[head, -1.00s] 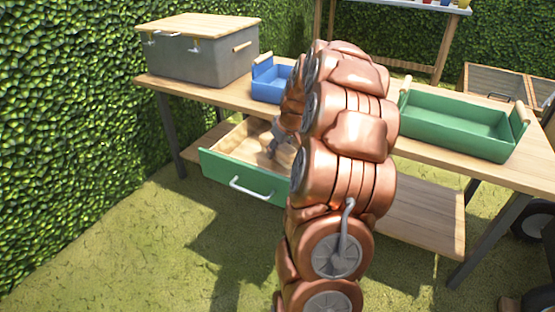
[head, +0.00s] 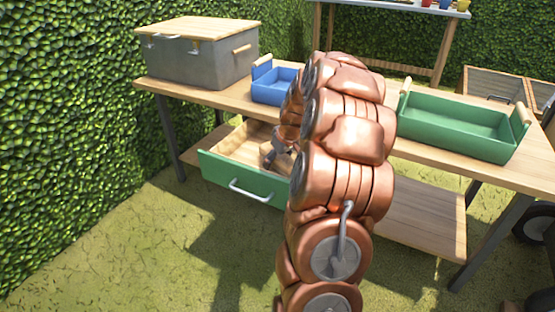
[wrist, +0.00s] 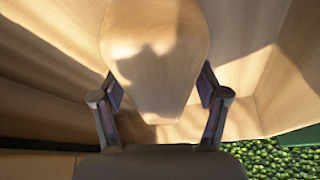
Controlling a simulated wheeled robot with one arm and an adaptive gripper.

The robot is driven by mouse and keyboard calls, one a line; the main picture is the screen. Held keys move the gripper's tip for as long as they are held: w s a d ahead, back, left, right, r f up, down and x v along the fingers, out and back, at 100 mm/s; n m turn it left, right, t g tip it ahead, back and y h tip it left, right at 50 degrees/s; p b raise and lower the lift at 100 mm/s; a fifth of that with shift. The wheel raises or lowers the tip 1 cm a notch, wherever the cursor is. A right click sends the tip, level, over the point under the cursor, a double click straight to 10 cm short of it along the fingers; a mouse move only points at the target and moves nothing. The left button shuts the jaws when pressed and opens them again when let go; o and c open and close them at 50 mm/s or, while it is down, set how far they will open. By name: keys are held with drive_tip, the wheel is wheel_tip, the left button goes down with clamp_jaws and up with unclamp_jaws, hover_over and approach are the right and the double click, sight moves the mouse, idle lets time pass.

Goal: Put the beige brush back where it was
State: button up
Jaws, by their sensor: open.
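The beige brush (wrist: 155,55) shows in the wrist view as a smooth, rounded, pale shape that narrows towards my gripper. It lies inside the open drawer (head: 242,181), which has a green front and a wooden inside. My gripper (wrist: 160,95) is open, with one finger on each side of the brush's narrow end. I cannot tell whether either finger touches it. In the head view my gripper (head: 272,158) is low in the drawer, and the brush cannot be made out there. My arm hides the drawer's right part.
The drawer sits under a wooden table (head: 208,95). On the table stand a grey box with a wooden lid (head: 200,58), a blue tray (head: 272,92) and a green tray (head: 455,130). A hedge (head: 70,120) rises at the left. Grass in front is clear.

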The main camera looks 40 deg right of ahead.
drive_tip(key=shift+r, duration=0.1)
drive_tip(key=p+v, duration=0.3)
drive_tip(key=v, duration=0.9)
drive_tip(key=shift+r, duration=0.1)
drive_tip(key=s+a+n+g+y, duration=0.1)
drive_tip(key=s+a+g, duration=0.1)
drive_tip(key=a, duration=1)
drive_tip(key=s+a+n+g+y, duration=0.1)
drive_tip(key=s+a, duration=0.2)
drive_tip(key=a, duration=0.9)
drive_tip(key=s+a+f+g, duration=0.1)
drive_tip(key=s+a, duration=0.3)
drive_tip(key=s, duration=0.3)
drive_tip(key=s+a+f+g+h, duration=0.1)
drive_tip(key=s+a, duration=0.3)
drive_tip(key=s, duration=0.4)
drive_tip(key=s+a+f+g, duration=0.1)
drive_tip(key=s+a+g, duration=0.2)
drive_tip(key=s+a, duration=0.2)
drive_tip(key=s, duration=0.2)
drive_tip(key=shift+s+f+m, duration=0.25)
drive_tip(key=shift+f+m, duration=0.05)
drive_tip(key=shift+f, duration=0.05)
drive_tip(key=shift+a, duration=0.1)
